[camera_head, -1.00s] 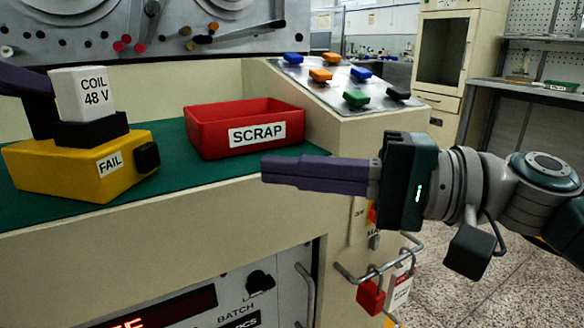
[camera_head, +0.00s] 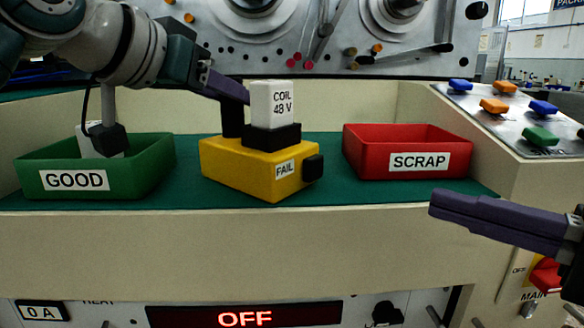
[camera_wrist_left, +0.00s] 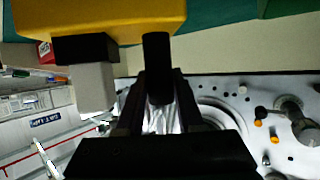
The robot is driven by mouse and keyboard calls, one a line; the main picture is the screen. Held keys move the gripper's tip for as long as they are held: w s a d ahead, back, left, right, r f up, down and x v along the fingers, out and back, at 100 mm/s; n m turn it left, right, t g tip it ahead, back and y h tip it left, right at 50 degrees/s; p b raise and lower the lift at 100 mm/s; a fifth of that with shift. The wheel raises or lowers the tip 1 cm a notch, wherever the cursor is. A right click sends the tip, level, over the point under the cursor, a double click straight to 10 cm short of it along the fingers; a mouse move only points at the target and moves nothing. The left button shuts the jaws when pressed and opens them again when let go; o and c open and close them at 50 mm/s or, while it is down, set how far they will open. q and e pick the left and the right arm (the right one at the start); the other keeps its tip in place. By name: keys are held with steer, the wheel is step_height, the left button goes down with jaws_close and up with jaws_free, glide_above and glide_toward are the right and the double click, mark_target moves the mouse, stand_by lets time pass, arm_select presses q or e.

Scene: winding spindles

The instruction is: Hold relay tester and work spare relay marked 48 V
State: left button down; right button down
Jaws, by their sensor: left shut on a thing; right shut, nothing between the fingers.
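The yellow relay tester (camera_head: 240,164) stands on the green mat, its label reading FAIL, with a black button (camera_head: 313,167) on its right side. The white relay marked COIL 48 V (camera_head: 272,104) sits upright in the tester's black socket (camera_head: 270,137); it also shows in the left wrist view (camera_wrist_left: 92,86). My left gripper (camera_head: 234,92) is shut on the tester's black upright post (camera_wrist_left: 157,65), behind the socket's left side. My right gripper (camera_head: 437,206) is shut and empty, in front of the mat's edge, below the red bin and apart from the tester.
A red bin marked SCRAP (camera_head: 365,162) stands right of the tester. A sloped panel with coloured switches (camera_head: 494,106) is at the right. The display (camera_head: 244,318) reads OFF.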

arm_select(q)
steer(key=shift+a+f, duration=0.1)
steer(key=shift+f, duration=0.05)
steer(key=shift+c, duration=2.3)
jaws_free()
